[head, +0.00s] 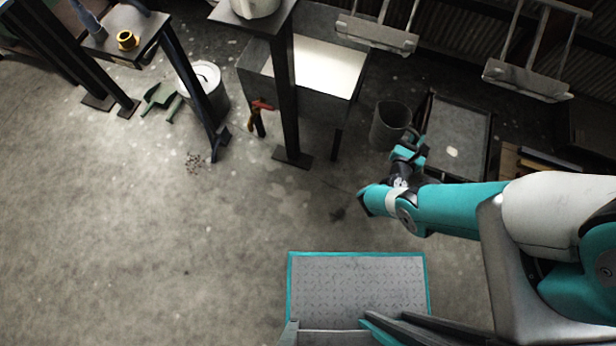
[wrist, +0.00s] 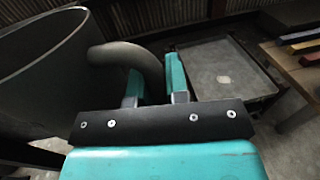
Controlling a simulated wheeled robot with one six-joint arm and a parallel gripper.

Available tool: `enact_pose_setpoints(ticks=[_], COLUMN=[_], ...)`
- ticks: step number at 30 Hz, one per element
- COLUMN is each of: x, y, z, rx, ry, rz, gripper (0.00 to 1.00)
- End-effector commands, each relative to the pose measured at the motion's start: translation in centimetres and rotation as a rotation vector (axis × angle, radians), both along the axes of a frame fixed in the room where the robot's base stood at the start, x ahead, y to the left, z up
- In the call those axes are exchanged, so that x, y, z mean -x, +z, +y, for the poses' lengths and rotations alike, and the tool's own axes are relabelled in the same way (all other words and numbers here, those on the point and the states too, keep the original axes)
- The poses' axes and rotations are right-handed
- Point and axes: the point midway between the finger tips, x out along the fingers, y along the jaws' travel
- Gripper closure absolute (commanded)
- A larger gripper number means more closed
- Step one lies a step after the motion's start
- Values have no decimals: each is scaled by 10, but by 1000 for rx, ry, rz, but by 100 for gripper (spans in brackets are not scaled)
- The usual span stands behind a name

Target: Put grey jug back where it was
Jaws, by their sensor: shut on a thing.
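The grey jug (head: 390,126) is upright in the head view, its open mouth showing, just beyond my gripper (head: 408,150). In the wrist view the jug (wrist: 40,75) fills the left side, and its curved handle (wrist: 138,52) passes between the two teal fingers of my gripper (wrist: 140,72). My gripper is shut on the handle. The jug's base is hidden, so I cannot tell what is below it.
A dark-rimmed flat tray (head: 487,140) lies right of the jug. Hanging carriers (head: 375,35) and (head: 525,80) are at the back.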

Motion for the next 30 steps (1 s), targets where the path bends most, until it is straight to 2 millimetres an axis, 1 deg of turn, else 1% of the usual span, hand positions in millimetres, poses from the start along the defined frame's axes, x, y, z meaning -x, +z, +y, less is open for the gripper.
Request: enact_pose_setpoints(ticks=[1, 5, 6, 9, 15, 20, 24, 27, 30], x=[-7, -29, -37, -53, -75, -83, -83, -80, -77], y=[-21, -62, -75, -105, -159, -196, -223, -236, -244], z=[8, 38, 50, 80, 137, 181, 215, 235, 249], rx=[0, 0, -1, 0, 0, 0, -2, -2, -2], ry=[31, 158, 206, 325, 561, 743, 897, 990, 1063], rz=[0, -3, -4, -4, -6, -7, -9, -9, -11], gripper=[100, 100, 100, 100, 100, 100, 100, 100, 100])
